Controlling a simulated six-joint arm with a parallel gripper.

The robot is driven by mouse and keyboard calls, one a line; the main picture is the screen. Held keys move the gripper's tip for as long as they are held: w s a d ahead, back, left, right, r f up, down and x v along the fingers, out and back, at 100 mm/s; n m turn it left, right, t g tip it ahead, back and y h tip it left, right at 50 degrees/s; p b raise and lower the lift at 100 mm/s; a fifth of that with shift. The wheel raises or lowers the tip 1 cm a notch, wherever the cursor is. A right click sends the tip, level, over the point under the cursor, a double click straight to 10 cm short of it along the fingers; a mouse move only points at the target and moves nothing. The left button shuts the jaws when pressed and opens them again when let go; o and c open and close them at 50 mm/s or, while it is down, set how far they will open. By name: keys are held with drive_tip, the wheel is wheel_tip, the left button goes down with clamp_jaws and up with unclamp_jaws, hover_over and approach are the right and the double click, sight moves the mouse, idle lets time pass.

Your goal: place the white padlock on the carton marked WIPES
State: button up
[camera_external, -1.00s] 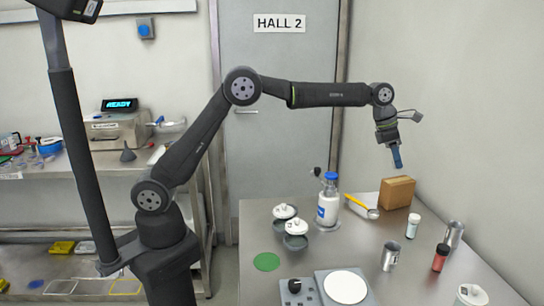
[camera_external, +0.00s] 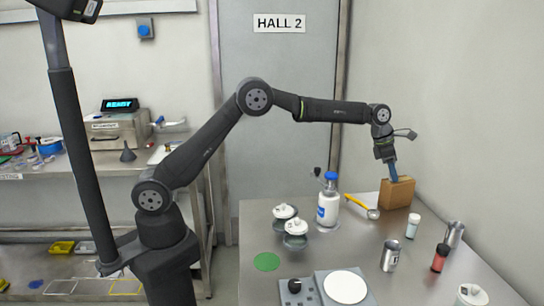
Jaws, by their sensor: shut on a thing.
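My gripper (camera_external: 394,178) points down, its blue end at the top of a brown carton (camera_external: 398,194) at the back right of the steel table. I cannot tell whether it touches the carton. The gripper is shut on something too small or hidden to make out. No WIPES marking is readable on the carton from here. I cannot identify a white padlock with certainty. A small white object (camera_external: 471,294) lies at the front right edge, its kind unclear.
A small jar (camera_external: 412,226), metal cups (camera_external: 390,257) and a red jar (camera_external: 440,258) stand in front. Two lidded dishes (camera_external: 295,238) and a green disc (camera_external: 267,262) are further left.

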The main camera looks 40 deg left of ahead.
drive_tip(key=shift+f, duration=0.15)
drive_tip(key=o, duration=1)
drive_tip(key=shift+o, duration=0.2)
drive_tip(key=shift+r, duration=0.25)
drive_tip(key=v, duration=1.2)
drive_tip(key=shift+a+f, duration=0.1)
